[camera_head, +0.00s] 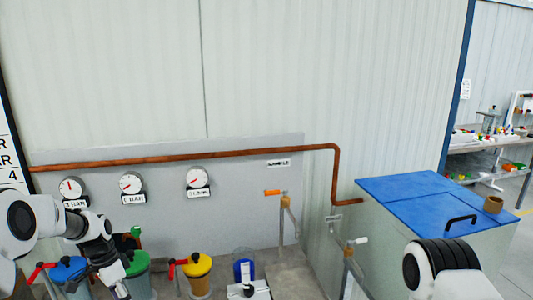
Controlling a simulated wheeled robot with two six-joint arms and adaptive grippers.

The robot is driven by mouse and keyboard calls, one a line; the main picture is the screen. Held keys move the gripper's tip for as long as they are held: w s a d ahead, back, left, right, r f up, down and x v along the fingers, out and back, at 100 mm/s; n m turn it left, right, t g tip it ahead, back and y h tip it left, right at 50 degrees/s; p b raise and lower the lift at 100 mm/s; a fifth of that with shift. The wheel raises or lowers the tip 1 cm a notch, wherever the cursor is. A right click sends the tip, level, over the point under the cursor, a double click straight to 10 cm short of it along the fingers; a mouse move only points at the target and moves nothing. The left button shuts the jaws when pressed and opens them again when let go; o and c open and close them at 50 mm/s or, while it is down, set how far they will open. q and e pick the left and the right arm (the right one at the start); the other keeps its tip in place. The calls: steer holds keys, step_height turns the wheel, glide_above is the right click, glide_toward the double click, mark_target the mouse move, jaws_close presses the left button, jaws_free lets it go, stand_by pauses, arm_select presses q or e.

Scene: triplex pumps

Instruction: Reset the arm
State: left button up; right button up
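My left arm comes in from the left edge, and its dark gripper (120,290) points down over the green-topped pump (138,263). The fingers are small and partly cut by the bottom edge, so I cannot tell whether they are open or shut, or whether they touch anything. A white and black part of my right arm shows at the bottom right. My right gripper is out of view.
Blue-topped (64,270) and yellow-topped (197,264) pumps with red handles flank the green one. Round gauges (132,183) and a copper pipe (240,152) run along the grey panel. A blue-lidded tank (425,200) stands right; a cluttered bench (490,145) stands beyond.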

arm_select(q)
steer(key=s+d+f+g+b, duration=0.1)
steer(key=s+d+f, duration=0.25)
steer(key=f, duration=0.35)
steer(key=s+d+f+g+b, duration=0.1)
steer(key=s+d+f, duration=0.1)
steer(key=s+f, duration=0.4)
steer(key=s+d+f+n+g+y+b, duration=0.1)
steer(key=s+d+f, duration=0.2)
steer(key=s+f, duration=0.45)
steer(key=s+d+f+n+b, duration=0.1)
steer(key=s+d+f, duration=0.3)
steer(key=s, duration=0.6)
steer(key=s+n+t+y, duration=0.1)
steer(key=s+n+t, duration=0.3)
steer(key=s+n, duration=0.2)
steer(key=shift+s+r+b, duration=0.35)
steer(key=shift+s, duration=0.65)
steer(key=shift+a, duration=0.1)
